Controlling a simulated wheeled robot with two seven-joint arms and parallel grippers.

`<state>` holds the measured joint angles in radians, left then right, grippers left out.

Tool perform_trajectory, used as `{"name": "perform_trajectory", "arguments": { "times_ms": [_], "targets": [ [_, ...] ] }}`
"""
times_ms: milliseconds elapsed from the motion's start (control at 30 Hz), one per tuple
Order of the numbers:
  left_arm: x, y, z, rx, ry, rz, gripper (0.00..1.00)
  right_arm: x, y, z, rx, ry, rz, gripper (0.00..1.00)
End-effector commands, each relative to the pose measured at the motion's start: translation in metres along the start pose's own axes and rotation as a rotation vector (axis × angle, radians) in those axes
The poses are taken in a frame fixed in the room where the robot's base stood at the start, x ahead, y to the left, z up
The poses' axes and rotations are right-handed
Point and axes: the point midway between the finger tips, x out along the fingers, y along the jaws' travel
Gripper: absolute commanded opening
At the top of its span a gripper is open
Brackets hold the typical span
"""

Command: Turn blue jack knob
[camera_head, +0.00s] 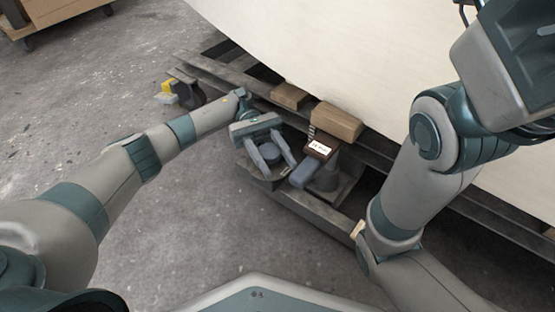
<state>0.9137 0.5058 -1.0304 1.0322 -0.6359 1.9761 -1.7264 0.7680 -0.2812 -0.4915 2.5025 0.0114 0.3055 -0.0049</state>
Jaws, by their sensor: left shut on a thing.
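The blue jack knob (270,153) is a small round blue-grey piece at the middle of the view, low beside the hull's support rail. My left gripper (274,163) reaches in from the left, with one finger on each side of the knob, and is shut on it. The fingers and wrist hide part of the knob. Right of it is the jack (326,178), with a grey post and a blue-grey cylinder (304,172) lying tilted against it. A dark brown block with a white label (319,148) sits on top. My right gripper is not in view.
The pale plywood hull (330,50) fills the upper right above dark rails (225,72). Wooden blocks (337,121) sit between rail and hull. A black and yellow object (186,93) lies left of the rails. A wooden cart (50,14) stands top left.

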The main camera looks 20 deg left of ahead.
Motion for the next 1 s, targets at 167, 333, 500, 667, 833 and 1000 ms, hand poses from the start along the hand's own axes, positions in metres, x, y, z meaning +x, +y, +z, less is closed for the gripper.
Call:
{"name": "perform_trajectory", "arguments": {
  "times_ms": [167, 333, 500, 667, 833, 1000],
  "targets": [
    [0.0013, -0.0011, -0.0007, -0.001, 0.001, -0.045, 0.19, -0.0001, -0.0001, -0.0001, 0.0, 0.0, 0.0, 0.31],
    [0.0018, -0.0018, -0.0011, -0.001, 0.0, -0.065, 0.19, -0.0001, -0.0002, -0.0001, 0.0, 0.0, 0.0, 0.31],
    [0.0021, -0.0021, -0.0012, 0.0, -0.001, -0.07, 0.19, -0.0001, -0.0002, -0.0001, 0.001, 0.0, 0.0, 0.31],
    [0.0024, -0.0021, -0.0014, 0.0, -0.002, -0.07, 0.19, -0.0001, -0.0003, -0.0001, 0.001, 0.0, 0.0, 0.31],
    [0.0026, -0.0022, -0.0015, 0.0, -0.002, -0.07, 0.58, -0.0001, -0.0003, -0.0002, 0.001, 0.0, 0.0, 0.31],
    [0.0016, -0.0022, -0.0009, 0.0, -0.001, -0.068, 0.6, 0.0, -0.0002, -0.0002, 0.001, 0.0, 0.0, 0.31]
  ]
}}
